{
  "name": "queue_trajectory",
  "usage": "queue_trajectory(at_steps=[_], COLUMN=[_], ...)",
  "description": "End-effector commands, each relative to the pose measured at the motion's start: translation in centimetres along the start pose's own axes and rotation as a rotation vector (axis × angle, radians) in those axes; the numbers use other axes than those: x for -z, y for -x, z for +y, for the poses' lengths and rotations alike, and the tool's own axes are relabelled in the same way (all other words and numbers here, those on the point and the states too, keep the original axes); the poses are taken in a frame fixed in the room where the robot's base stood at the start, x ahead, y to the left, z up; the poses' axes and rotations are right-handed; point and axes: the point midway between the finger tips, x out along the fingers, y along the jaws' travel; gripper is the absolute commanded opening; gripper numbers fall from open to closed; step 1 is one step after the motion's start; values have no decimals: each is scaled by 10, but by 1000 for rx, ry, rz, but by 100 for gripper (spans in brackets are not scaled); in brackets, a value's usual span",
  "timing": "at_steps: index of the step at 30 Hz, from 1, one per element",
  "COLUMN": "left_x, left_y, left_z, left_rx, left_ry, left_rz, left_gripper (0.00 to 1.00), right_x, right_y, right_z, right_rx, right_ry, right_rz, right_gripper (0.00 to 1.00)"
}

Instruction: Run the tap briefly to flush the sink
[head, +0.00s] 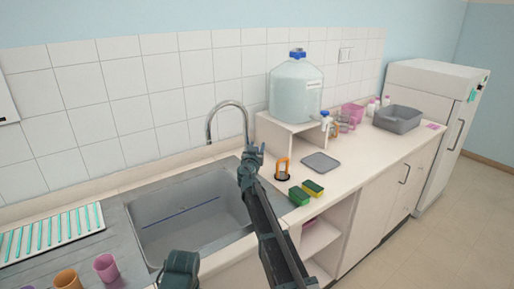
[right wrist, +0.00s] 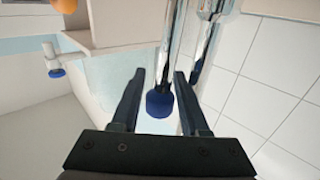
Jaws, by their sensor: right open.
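The chrome gooseneck tap (head: 228,106) rises behind the grey sink (head: 190,214), whose basin looks empty but for a thin blue line. My right gripper (head: 253,150) is raised beside the tap, to the right of its pipe, and hides the tap's lower right part. In the right wrist view its two fingers are open (right wrist: 160,74). A chrome lever with a blue end (right wrist: 160,104) shows between them, with a gap on each side. The tap's pipe (right wrist: 207,45) is beyond the right finger. I see no water running.
A large water carboy (head: 296,90) stands on a white stand (head: 290,135) right of the tap. An orange-handled item (head: 282,167), green and yellow sponges (head: 306,191) and a grey tray (head: 320,162) lie nearby. Cups (head: 106,267) stand at the sink's left.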

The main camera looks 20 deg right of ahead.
Motion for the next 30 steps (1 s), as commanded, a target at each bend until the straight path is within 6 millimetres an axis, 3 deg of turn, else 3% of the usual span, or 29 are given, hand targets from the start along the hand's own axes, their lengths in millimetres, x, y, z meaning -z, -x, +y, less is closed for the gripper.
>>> queue_trajectory(at_steps=[5, 12, 30], left_x=[0, 0, 0], left_y=[0, 0, 0], left_z=[0, 0, 0], left_rx=[0, 0, 0], left_ry=[0, 0, 0], left_rz=[0, 0, 0], left_gripper=[36, 36, 36], right_x=[0, 0, 0], right_y=[1, 1, 1], right_z=[0, 0, 0], right_rx=[0, 0, 0], right_ry=[0, 0, 0], right_rz=[0, 0, 0], right_gripper=[41, 0, 0])
